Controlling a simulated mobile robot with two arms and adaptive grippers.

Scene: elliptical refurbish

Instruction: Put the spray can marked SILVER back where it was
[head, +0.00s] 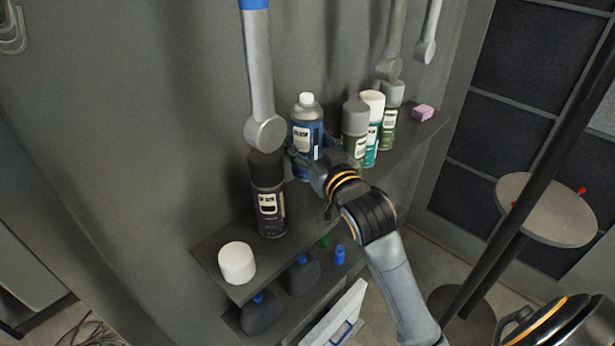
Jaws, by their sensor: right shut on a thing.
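My right gripper (309,158) reaches in from the lower right and is shut around the lower part of a blue can with a white cap (306,133). The can is upright at the shelf; whether its base touches the shelf is hidden. A dark can with a black cap (268,200) stands upright just left of the gripper, close to its fingers. A grey-capped green can (355,130), a white-capped teal can (373,120) and another grey-capped can (391,115) stand to the right. The label words are too small to read, so I cannot tell which says SILVER. My left gripper is not in view.
The narrow grey shelf (218,246) holds a white cylinder (237,263) at its near end and a pink block (423,113) at its far end. Tools hang above, one (264,110) low over the dark can. Dark bottles (302,275) sit on a lower shelf.

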